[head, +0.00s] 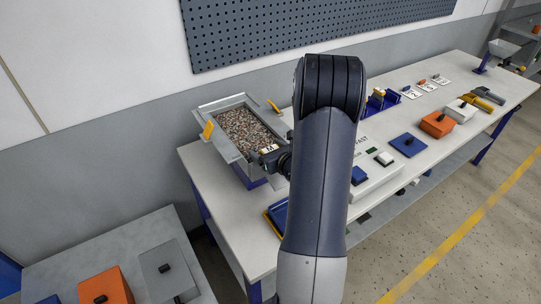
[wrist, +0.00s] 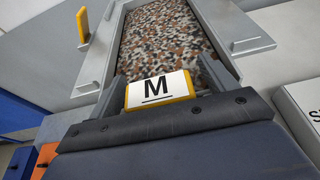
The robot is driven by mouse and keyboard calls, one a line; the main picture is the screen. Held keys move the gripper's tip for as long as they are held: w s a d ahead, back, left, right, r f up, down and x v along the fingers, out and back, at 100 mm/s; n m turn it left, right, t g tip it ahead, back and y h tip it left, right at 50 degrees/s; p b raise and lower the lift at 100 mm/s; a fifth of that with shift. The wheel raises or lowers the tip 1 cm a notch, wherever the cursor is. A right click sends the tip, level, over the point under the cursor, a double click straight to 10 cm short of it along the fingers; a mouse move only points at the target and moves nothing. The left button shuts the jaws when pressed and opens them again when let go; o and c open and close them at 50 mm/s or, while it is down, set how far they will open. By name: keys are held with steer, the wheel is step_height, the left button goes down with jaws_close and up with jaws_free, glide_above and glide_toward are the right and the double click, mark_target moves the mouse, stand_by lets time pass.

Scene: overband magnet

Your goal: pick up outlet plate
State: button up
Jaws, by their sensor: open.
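A small white plate with yellow edges and a black letter M (wrist: 157,90), which I take for the outlet plate, is at the near end of a grey trough (wrist: 93,82). In the head view the plate (head: 268,149) shows at the trough's right end. My gripper (head: 279,158) is open beside the plate, partly hidden by my arm.
The trough holds mixed brown, grey and white grains (head: 245,132) and has yellow tabs on its rim. The white bench (head: 460,85) carries a blue plate (head: 408,145), an orange box (head: 437,124) and small cards. A lower grey table (head: 120,240) with knobbed blocks is at left.

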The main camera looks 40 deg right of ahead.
steer(key=shift+c, duration=0.2)
steer(key=c, duration=1)
steer(key=shift+r, duration=0.1)
steer(key=shift+c, duration=0.2)
